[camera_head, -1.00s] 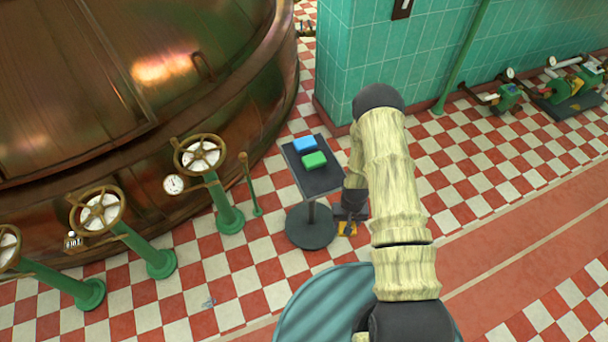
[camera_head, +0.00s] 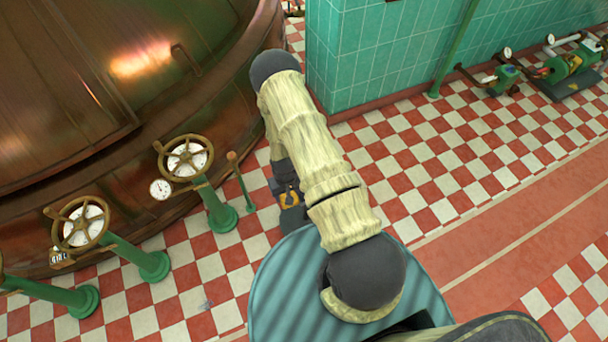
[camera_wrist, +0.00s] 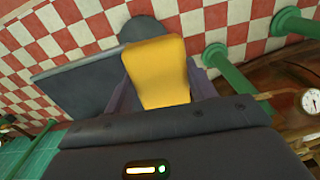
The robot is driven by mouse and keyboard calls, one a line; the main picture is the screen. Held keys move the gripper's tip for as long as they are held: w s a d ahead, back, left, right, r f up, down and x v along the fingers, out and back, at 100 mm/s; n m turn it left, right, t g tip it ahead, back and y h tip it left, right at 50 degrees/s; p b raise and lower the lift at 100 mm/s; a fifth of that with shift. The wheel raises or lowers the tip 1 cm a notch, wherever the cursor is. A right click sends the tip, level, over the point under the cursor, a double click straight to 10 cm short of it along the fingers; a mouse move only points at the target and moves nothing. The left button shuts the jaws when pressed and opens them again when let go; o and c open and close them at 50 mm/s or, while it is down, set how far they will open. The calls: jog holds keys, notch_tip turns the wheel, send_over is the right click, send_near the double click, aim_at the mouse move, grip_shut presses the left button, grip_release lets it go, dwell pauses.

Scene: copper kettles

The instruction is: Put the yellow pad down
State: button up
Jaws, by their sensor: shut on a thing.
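The yellow pad (camera_wrist: 158,72) is held between the two fingers of my gripper (camera_wrist: 162,88) in the wrist view. In the head view only a small yellow-orange bit of the pad (camera_head: 289,199) shows at my gripper (camera_head: 287,194), beside my arm. The dark stand's flat top (camera_wrist: 75,75) lies behind and to the left of the pad in the wrist view. I cannot tell how high the pad is above it. In the head view my arm covers most of the stand. The blue and green pads are hidden in both current views.
The large copper kettle (camera_head: 80,90) and green-posted handwheels (camera_head: 187,158) stand on the left. A teal tiled wall (camera_head: 400,55) is at the back, with green machinery (camera_head: 570,65) at the right. Checkered floor (camera_head: 440,175) is open on the right.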

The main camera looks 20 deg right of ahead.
jog(key=shift+w+a, duration=0.15)
jog(key=shift+w, duration=0.35)
jog(key=shift+s, duration=0.35)
jog(key=shift+w+b, duration=0.2)
jog(key=shift+b, duration=0.4)
jog(key=w+d+r+b, duration=0.1)
jog(key=d+b, duration=0.1)
jog(key=b, duration=0.1)
jog(key=w+d+r+b, duration=0.1)
jog(key=d+b, duration=0.1)
jog(key=b, duration=0.2)
jog(key=w+d+r+b, duration=0.1)
jog(key=d+b, duration=0.1)
jog(key=b, duration=0.1)
jog(key=shift+w+d+b, duration=0.3)
jog(key=shift+w, duration=0.05)
jog(key=s+d+r+b, duration=0.2)
jog(key=d+r+b, duration=0.3)
jog(key=d+b, duration=0.2)
jog(key=shift+s+b, duration=0.15)
jog(key=shift+b, duration=0.95)
jog(key=shift+f, duration=0.1)
jog(key=shift+f+b, duration=0.6)
jog(key=shift+f, duration=2.5)
